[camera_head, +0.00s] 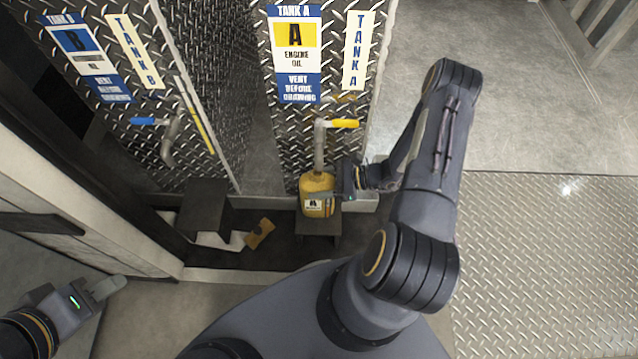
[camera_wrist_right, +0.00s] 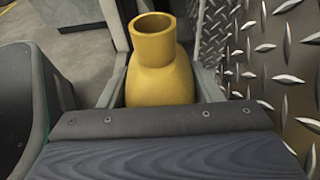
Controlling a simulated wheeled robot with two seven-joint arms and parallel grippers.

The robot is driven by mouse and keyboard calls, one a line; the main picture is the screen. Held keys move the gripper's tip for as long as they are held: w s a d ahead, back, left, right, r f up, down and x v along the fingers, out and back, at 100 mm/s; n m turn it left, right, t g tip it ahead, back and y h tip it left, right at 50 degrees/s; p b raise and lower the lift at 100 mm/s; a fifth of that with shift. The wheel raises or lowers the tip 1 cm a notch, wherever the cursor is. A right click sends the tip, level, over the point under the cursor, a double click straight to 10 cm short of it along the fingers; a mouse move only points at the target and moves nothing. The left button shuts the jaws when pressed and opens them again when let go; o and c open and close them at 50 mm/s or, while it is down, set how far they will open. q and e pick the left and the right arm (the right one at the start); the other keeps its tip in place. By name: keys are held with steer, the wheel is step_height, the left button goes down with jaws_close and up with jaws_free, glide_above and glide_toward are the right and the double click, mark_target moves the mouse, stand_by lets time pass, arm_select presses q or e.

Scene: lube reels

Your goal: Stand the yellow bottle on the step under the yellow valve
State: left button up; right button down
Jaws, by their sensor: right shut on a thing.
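The yellow bottle (camera_head: 317,190) stands upright below the yellow valve (camera_head: 342,123), at or just on the dark step (camera_head: 318,226) in the head view. Its label with an A faces the camera. My right gripper (camera_head: 332,197) is shut on the bottle from the right side. In the right wrist view the bottle's open neck and shoulder (camera_wrist_right: 158,70) show between the fingers. I cannot tell whether the bottle's base touches the step. My left gripper (camera_head: 108,288) is empty at the lower left; its finger gap is not clear.
Tank A's diamond-plate panel (camera_head: 290,130) rises behind the bottle. To the left are a blue valve (camera_head: 143,121), another dark step (camera_head: 204,207) and a brown piece (camera_head: 259,233) on the floor. Open floor (camera_head: 540,250) lies to the right.

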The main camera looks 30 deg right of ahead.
steer(key=shift+r, duration=0.15)
steer(key=shift+f, duration=0.25)
steer(key=shift+c, duration=2.2)
jaws_free()
steer(key=shift+d+r, duration=0.2)
steer(key=shift+r, duration=0.1)
steer(key=p+v, duration=0.2)
steer(key=v, duration=0.9)
steer(key=shift+s+d, duration=0.2)
steer(key=shift+s, duration=0.05)
